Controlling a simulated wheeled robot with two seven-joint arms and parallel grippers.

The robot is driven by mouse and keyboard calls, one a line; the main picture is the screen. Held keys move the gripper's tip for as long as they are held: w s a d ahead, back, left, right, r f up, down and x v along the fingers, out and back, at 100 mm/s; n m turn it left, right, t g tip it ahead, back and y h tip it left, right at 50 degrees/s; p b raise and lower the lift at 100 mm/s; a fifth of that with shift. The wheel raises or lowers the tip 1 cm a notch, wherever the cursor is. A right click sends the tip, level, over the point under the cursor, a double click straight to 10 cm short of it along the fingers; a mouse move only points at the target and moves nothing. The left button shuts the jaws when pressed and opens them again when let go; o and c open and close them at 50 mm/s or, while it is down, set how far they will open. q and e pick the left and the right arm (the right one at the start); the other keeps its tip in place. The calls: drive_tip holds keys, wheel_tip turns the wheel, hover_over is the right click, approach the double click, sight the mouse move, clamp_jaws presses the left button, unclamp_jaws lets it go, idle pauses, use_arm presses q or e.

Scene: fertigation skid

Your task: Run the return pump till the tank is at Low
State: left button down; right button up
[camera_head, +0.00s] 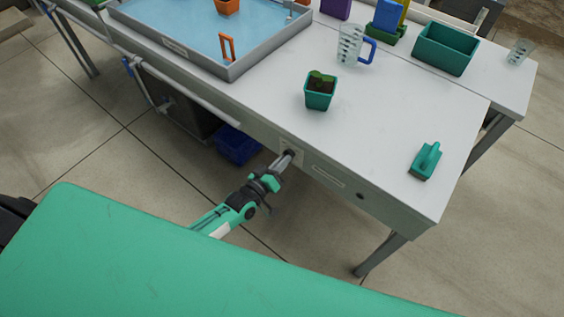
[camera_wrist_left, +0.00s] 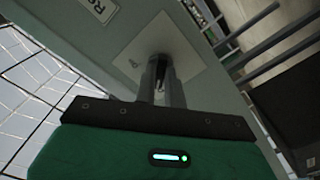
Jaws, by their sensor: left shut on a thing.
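My left gripper (camera_head: 287,157) reaches the bench's front panel from below. It is shut on a small dark knob (camera_wrist_left: 159,62) on a pale plate (camera_wrist_left: 185,50); the fingers hide much of the knob. A label beginning "Re" (camera_wrist_left: 97,8) is on the panel near the plate; the rest is cut off. The grey-rimmed tank (camera_head: 262,62) holds blue water (camera_head: 185,22) at the upper left of the head view. An orange handle-shaped piece (camera_head: 227,47) stands in it. I cannot make out a Low mark. My right gripper is not in view.
On the white bench (camera_head: 400,110) stand a potted seedling (camera_head: 319,92), a measuring jug (camera_head: 351,46), a green bin (camera_head: 446,48) and a green brush (camera_head: 426,161). A pale pipe (camera_head: 190,98) runs along the bench front. A blue crate (camera_head: 237,147) is beneath.

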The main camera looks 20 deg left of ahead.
use_arm(q)
drive_tip(key=shift+f+n, duration=0.1)
drive_tip(key=shift+n, duration=0.6)
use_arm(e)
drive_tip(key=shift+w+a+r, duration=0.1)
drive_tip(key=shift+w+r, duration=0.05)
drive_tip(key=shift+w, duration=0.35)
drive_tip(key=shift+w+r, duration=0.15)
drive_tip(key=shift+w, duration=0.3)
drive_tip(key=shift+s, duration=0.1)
use_arm(q)
drive_tip(key=c, duration=1.5)
unclamp_jaws()
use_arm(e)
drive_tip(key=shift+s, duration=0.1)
